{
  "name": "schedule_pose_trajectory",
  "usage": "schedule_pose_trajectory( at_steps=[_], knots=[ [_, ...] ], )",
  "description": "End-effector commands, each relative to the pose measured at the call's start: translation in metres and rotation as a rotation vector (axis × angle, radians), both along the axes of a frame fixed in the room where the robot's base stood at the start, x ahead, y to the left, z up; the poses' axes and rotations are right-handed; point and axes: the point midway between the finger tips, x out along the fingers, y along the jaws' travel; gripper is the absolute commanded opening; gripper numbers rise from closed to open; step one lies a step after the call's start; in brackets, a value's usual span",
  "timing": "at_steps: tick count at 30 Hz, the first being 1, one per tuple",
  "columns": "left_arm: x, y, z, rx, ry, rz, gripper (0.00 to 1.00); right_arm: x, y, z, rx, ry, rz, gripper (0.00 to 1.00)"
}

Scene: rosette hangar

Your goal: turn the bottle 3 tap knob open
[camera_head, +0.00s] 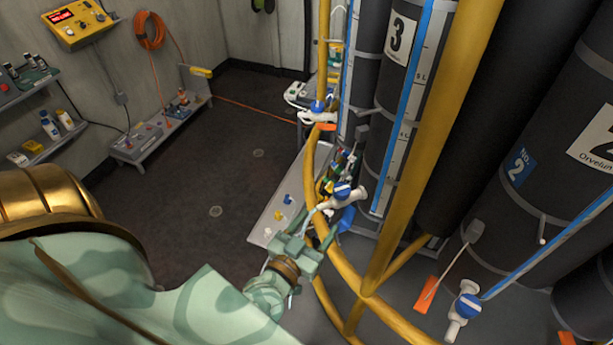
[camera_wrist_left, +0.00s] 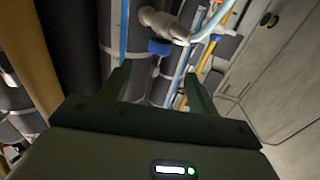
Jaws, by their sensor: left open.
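Bottle 3 (camera_head: 388,85) is a dark upright cylinder with a white "3" label at the top middle of the head view. A white tap with a blue knob (camera_head: 343,190) stands out low beside it, near the yellow rail. My left gripper (camera_head: 308,234) is open and empty, just below and left of this tap, apart from the knob as far as I can tell. In the left wrist view, a blue knob (camera_wrist_left: 159,46) on a white tap body (camera_wrist_left: 158,20) shows just beyond the gap between my open fingers (camera_wrist_left: 161,75). My right gripper is not in view.
Yellow rails (camera_head: 425,140) run around the bottles, close to my left gripper. Another blue-knobbed tap (camera_head: 468,305) sits by bottle 2 (camera_head: 535,170), and one (camera_head: 318,107) is farther back. A grey bench (camera_head: 285,205) with small items stands behind the gripper. The dark floor (camera_head: 205,180) is mostly clear.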

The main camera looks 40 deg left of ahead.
Motion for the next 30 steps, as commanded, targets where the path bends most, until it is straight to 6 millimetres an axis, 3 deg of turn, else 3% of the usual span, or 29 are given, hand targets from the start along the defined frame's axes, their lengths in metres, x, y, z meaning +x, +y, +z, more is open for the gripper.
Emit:
schedule_pose_trajectory(
  at_steps=[3, 8, 27, 29, 30],
  knots=[
    [-0.022, -0.002, -0.001, 0.001, 0.001, 0.0, 0.6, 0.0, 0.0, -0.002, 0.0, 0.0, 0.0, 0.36],
    [-0.037, -0.003, 0.0, 0.0, -0.001, 0.0, 0.6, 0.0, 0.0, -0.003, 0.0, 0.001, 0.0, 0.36],
    [-0.039, -0.004, -0.001, -0.025, 0.001, -0.004, 0.6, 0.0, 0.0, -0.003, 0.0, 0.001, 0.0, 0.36],
    [-0.04, -0.01, -0.008, -0.057, 0.03, -0.035, 0.6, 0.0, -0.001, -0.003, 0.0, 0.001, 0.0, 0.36],
    [-0.044, -0.014, -0.027, -0.063, 0.084, -0.062, 0.6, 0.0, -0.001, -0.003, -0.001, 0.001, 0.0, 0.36]
  ],
)
